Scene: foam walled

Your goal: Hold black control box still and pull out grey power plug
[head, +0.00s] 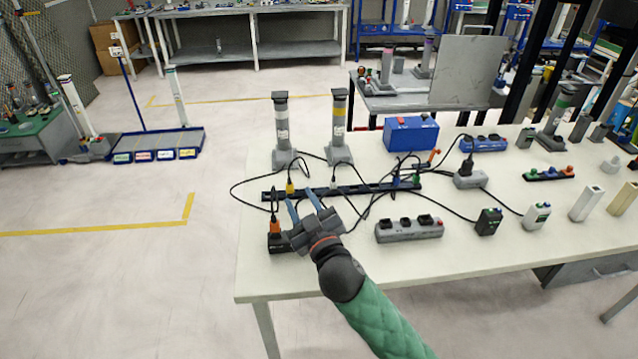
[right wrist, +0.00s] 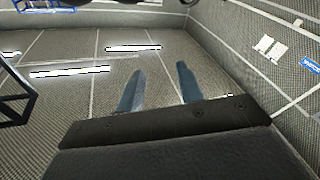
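A black box with an orange plug on top (head: 278,243) sits at the table's left front, beside my right gripper. Another black box with coloured buttons (head: 487,222) stands farther right, with a cable. I cannot tell which is the control box. A pale grey plug (head: 333,184) stands in a long black strip (head: 355,189), among yellow, blue and green ones. My right gripper (head: 301,200) is over the table's left part, fingers apart, pointing at the strip; nothing shows between them. The right wrist view shows two parted, empty fingers (right wrist: 157,82). My left gripper is out of view.
A grey socket bar (head: 409,230) lies right of my gripper. Black cables loop across the white table (head: 400,268). Two grey posts (head: 281,130) and a blue box (head: 411,133) stand behind the strip. The table's front strip is clear.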

